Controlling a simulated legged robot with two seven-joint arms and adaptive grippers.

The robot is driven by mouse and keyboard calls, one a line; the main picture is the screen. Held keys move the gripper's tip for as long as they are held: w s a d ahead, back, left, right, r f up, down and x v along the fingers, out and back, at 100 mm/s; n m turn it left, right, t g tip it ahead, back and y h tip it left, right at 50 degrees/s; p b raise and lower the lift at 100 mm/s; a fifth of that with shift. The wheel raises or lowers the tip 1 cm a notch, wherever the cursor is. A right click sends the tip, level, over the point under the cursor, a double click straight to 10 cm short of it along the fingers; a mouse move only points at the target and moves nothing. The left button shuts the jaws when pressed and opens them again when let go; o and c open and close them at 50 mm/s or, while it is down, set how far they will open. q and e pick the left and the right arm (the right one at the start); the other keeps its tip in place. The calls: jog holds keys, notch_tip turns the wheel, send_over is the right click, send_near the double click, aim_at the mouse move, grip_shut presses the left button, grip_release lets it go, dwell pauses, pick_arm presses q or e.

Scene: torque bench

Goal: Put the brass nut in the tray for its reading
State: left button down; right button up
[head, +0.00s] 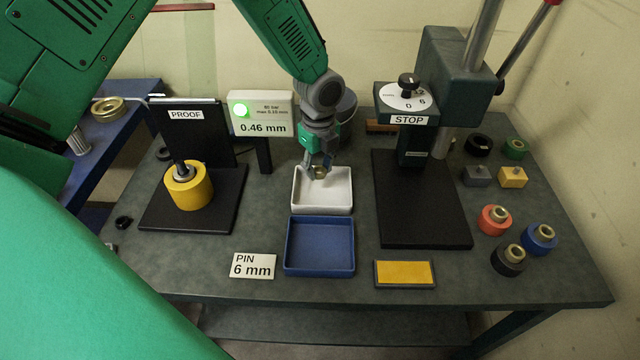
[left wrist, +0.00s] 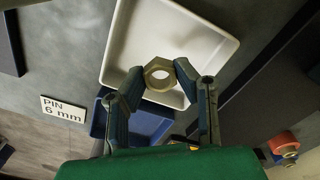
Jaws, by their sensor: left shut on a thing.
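The brass nut (head: 319,171) is held between the fingertips of my left gripper (head: 318,168), over the white tray (head: 322,206). In the left wrist view the hexagonal nut (left wrist: 150,70) sits between both fingers, its hole showing the tray behind. It appears above the tray floor; the exact gap is unclear. The blue tray (head: 320,271) stands just in front of the white one and looks empty. The gauge display (head: 262,114) reads 0.46 mm, with "80 bar" and "max 0.10 mm" in small print and a green light lit. My right gripper is not in view.
A PROOF stand (head: 190,120) with a yellow cylinder (head: 188,188) is at left. A STOP press (head: 425,205) stands at right, with several coloured pieces beyond it. A "PIN 6 mm" card (head: 253,266) and a yellow pad (head: 404,273) lie near the front edge.

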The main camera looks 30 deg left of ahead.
aim_at(323, 192)
pick_arm(q)
jog(key=shift+f, duration=0.6)
jog(key=shift+d+f, duration=0.45)
jog(key=shift+d, duration=0.05)
jog(key=f, duration=0.3)
jog(key=shift+d, duration=0.3)
jog(key=shift+a+f, duration=0.2)
jog(key=shift+a, duration=0.1)
jog(key=c, duration=1.2)
grip_release()
jog(key=shift+a, duration=0.35)
jog(key=shift+d+r, duration=0.15)
jog(key=shift+d, duration=0.25)
notch_tip(323, 192, up, 12)
jog(key=shift+f, duration=0.1)
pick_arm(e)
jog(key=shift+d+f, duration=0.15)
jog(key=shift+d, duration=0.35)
